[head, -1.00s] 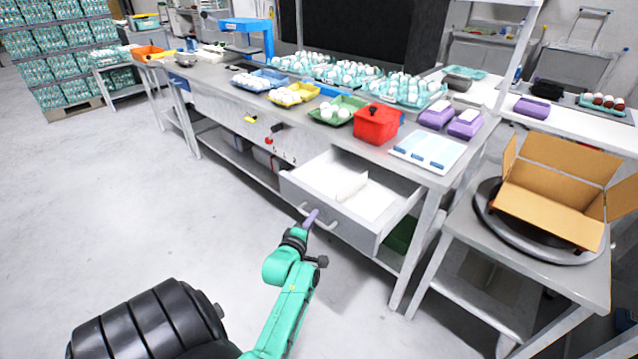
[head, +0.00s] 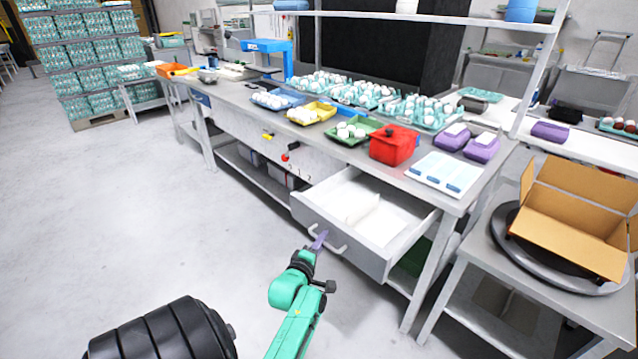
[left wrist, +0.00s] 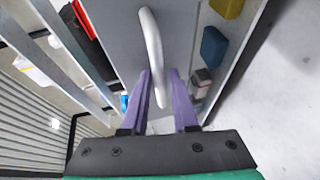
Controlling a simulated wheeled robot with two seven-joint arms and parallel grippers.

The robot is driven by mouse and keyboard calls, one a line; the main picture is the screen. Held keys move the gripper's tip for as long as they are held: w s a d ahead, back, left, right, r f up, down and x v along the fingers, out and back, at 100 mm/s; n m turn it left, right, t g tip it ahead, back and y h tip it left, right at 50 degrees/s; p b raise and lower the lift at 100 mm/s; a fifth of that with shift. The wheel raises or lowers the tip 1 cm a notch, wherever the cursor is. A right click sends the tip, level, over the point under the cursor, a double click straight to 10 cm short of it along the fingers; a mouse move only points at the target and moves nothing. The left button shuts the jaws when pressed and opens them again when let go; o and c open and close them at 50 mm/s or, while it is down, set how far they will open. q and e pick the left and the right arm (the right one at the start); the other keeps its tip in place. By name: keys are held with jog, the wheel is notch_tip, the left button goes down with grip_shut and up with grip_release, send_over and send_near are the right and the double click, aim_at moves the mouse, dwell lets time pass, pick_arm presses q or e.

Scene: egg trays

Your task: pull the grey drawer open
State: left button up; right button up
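The grey drawer (head: 340,236) under the workbench stands well out, and its white inside shows with a low divider. Its pale bar handle (head: 341,250) is on the front panel. My left gripper (head: 319,240) is at the left part of this handle. In the left wrist view the handle (left wrist: 152,45) runs between the two purple fingers (left wrist: 162,85), with a small gap visible on each side. The fingers are apart and do not look closed on the bar. My right gripper is not in view.
The workbench top (head: 405,182) carries egg trays, a red box (head: 394,146) and a white-blue tray (head: 444,174). A side table with an open cardboard box (head: 575,222) stands at the right. The floor (head: 150,225) left of the drawer is clear.

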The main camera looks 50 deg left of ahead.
pick_arm(q)
jog(key=p+v, duration=0.8)
jog(key=v, duration=0.6)
jog(key=shift+s+p, duration=0.25)
jog(key=shift+p, duration=0.15)
jog(key=shift+r, duration=0.1)
